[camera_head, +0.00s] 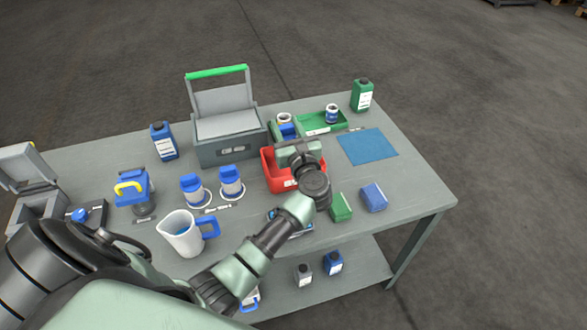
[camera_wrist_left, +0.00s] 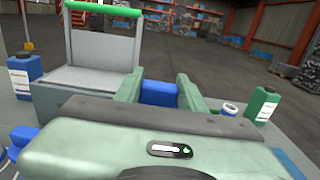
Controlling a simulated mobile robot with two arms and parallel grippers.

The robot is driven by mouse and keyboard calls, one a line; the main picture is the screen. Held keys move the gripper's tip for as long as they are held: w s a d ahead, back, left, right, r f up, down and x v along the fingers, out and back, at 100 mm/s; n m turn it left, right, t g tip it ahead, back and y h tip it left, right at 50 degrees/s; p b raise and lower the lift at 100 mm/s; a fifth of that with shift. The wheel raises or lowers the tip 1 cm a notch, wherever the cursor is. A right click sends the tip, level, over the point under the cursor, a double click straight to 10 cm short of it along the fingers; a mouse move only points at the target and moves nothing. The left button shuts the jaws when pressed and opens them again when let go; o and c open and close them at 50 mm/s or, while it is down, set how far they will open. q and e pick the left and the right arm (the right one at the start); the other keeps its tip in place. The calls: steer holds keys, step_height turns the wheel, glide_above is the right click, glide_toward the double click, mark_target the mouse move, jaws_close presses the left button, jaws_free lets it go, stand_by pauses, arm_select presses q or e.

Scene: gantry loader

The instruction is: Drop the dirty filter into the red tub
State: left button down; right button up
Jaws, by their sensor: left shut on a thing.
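The red tub (camera_head: 269,170) stands on the table, partly hidden behind my left gripper and wrist. My left gripper (camera_head: 291,140) is over the tub's far side in the head view. Its two green fingers also show in the left wrist view (camera_wrist_left: 159,84), shut on a blue-ended thing (camera_wrist_left: 159,93), which I take to be the dirty filter. In the head view, a blue part and a yellowish ring (camera_head: 284,118) show just beyond the fingers. The gripper hides much of it, and its height above the tub is unclear. My right gripper is not in view.
A green tray (camera_head: 320,131) with a white-and-blue filter (camera_head: 332,112) stands behind the tub. A grey box with an open lid (camera_head: 228,148) is to the left. A green bottle (camera_head: 362,95) and a blue mat (camera_head: 368,147) are right. Blue-topped canisters and a jug (camera_head: 183,236) stand left.

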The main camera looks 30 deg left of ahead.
arm_select(q)
steer(key=c, duration=0.8)
jaws_free()
steer(key=shift+r, duration=0.1)
steer(key=shift+o, duration=0.2)
steer(key=shift+s+d+f, duration=0.2)
steer(key=shift+s+d, duration=0.1)
steer(key=shift+d, duration=0.1)
steer(key=b+v, duration=0.1)
steer(key=v, duration=0.6)
steer(key=shift+r+b, duration=0.15)
steer(key=shift+b, duration=0.2)
steer(key=shift+a, duration=0.1)
